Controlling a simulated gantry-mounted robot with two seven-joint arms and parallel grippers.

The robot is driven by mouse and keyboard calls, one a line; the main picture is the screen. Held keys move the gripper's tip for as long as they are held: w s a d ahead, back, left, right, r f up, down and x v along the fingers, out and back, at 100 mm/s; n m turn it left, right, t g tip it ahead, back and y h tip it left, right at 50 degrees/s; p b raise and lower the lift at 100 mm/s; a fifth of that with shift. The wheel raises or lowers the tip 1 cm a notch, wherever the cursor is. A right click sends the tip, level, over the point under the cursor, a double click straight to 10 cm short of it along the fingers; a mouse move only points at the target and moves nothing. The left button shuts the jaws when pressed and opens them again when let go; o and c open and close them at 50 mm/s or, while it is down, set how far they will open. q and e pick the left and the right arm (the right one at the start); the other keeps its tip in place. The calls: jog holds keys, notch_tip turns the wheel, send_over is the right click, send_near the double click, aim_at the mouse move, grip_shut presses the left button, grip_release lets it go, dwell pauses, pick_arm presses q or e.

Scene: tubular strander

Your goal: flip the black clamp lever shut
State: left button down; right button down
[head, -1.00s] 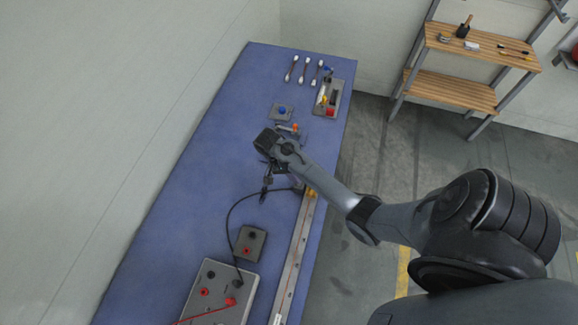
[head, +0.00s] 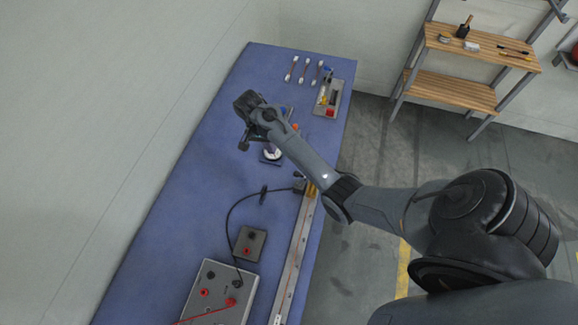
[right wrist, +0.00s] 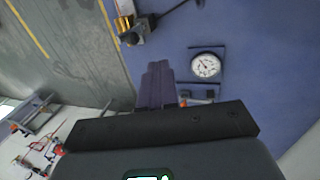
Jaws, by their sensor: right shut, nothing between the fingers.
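The black clamp lever (head: 299,184) is a small dark piece at the far end of the long metal rail, beside a brass-coloured part. In the right wrist view a dark clamp piece (right wrist: 132,33) shows near the top, left of centre. The lever's angle is too small to tell. My right gripper (head: 268,147) is above the bench next to the round dial gauge, farther up the bench than the clamp and apart from it. In the right wrist view its fingers (right wrist: 158,68) are together and empty. My left gripper is not in view.
A white dial gauge (right wrist: 206,66) sits close to my right fingers. The rail (head: 292,262) runs along the bench's right edge. The blue bench (head: 185,195) is clear at left.

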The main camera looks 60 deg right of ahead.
jog(key=s+d+f+p, duration=0.1)
jog(key=s+f+p, duration=0.3)
jog(key=f, duration=0.6)
jog(key=shift+s+d+f, duration=0.2)
jog(key=shift+s+d, duration=0.15)
jog(key=shift+s, duration=0.8)
